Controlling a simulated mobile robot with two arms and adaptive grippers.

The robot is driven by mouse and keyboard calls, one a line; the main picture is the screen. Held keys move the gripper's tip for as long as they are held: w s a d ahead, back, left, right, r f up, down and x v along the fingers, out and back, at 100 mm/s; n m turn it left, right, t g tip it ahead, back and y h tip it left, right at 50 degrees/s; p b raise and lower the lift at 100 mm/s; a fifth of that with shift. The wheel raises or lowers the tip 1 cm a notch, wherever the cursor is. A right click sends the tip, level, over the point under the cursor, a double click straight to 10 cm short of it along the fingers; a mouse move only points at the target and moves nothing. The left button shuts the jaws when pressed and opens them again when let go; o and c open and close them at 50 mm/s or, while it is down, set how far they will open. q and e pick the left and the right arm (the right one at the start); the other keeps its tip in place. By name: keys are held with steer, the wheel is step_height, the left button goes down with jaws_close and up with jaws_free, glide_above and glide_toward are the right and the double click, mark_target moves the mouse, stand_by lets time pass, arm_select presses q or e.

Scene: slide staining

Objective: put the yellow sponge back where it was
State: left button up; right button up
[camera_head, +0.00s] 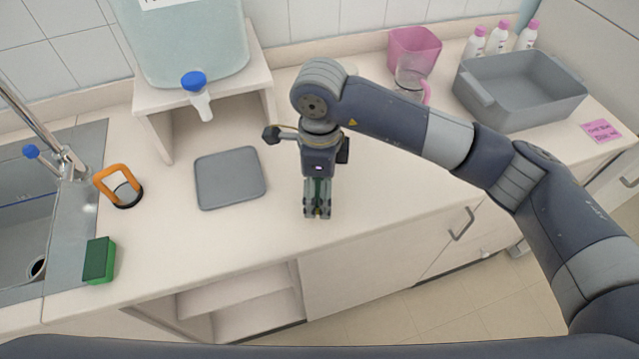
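I see no yellow sponge in the head view. A sponge-like block (99,260), dark green on top with brighter green sides, lies on the counter's left part beside the sink. My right gripper (317,211) points down over the middle of the counter, right of the grey mat. Its fingers are close together with a dark greenish tone between them. I cannot tell whether they hold something. My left gripper is not in view.
A grey mat (230,178) lies on the counter (380,190). An orange-handled item (121,186) stands by the sink (20,235). A water tank with a blue tap (195,82) sits on a shelf. A pink bin (414,50), clear jug (410,78), grey tub (520,90) and bottles are at right.

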mark_target(319, 192)
steer(key=shift+w+f, duration=0.15)
steer(key=shift+w, duration=0.85)
step_height(319, 192, down, 3)
steer(key=shift+s+r+p, duration=0.1)
steer(key=shift+r+p, duration=0.1)
steer(key=shift+p, duration=0.85)
steer(key=shift+f, duration=0.35)
steer(key=shift+f, duration=0.1)
steer(key=shift+f+b, duration=0.15)
steer(key=shift+b, duration=0.15)
steer(key=o, duration=1)
